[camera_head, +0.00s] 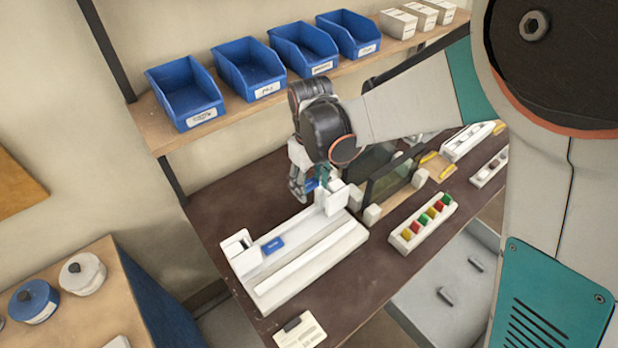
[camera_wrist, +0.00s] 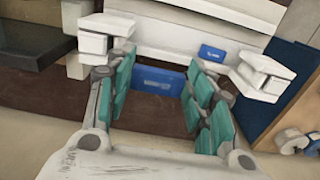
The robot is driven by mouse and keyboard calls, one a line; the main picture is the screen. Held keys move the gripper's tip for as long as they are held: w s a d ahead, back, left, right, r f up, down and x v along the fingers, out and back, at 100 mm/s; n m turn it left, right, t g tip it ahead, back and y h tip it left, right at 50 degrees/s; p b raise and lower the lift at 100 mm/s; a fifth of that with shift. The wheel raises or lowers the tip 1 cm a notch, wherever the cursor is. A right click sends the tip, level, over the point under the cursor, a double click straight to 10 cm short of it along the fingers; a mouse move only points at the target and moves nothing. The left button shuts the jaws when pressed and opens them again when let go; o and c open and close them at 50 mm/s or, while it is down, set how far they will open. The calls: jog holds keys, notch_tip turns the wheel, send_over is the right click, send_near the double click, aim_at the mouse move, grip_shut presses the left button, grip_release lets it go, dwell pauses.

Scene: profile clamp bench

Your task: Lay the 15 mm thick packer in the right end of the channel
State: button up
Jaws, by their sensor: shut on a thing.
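The white fixture (camera_head: 318,252) lies on the dark bench with a long channel in it. A blue labelled packer (camera_head: 273,245) lies in the channel towards its left end; it also shows in the wrist view (camera_wrist: 212,53). My gripper (camera_head: 306,188) is behind the right end of the fixture. In the wrist view its teal-padded fingers are shut on a second blue packer (camera_wrist: 158,81), held apart from the channel. This packer's label is too small to read, so I cannot tell its thickness. A white end block (camera_head: 333,197) partly hides the fingers in the head view.
A dark upright panel (camera_head: 388,182) with white feet stands right of the fixture. A white tray (camera_head: 424,222) of red, yellow and green pieces is in front of it. Blue bins (camera_head: 248,68) stand on the shelf above. A card (camera_head: 299,331) lies at the front edge.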

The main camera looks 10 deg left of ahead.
jog(key=b, duration=0.3)
send_over(311, 227)
jog(key=shift+w+a+f, duration=0.1)
jog(key=shift+f, duration=1.1)
jog(key=shift+w+a+f, duration=0.1)
jog(key=shift+f, duration=1.5)
jog(key=shift+s+d+b, duration=0.1)
jog(key=shift+s+b, duration=0.05)
jog(key=shift+b, duration=0.35)
jog(key=shift+f, duration=0.3)
jog(key=shift+f+b, duration=0.35)
jog(key=shift+b, duration=0.2)
jog(key=shift+f+b, duration=4)
jog(key=shift+f, duration=1.05)
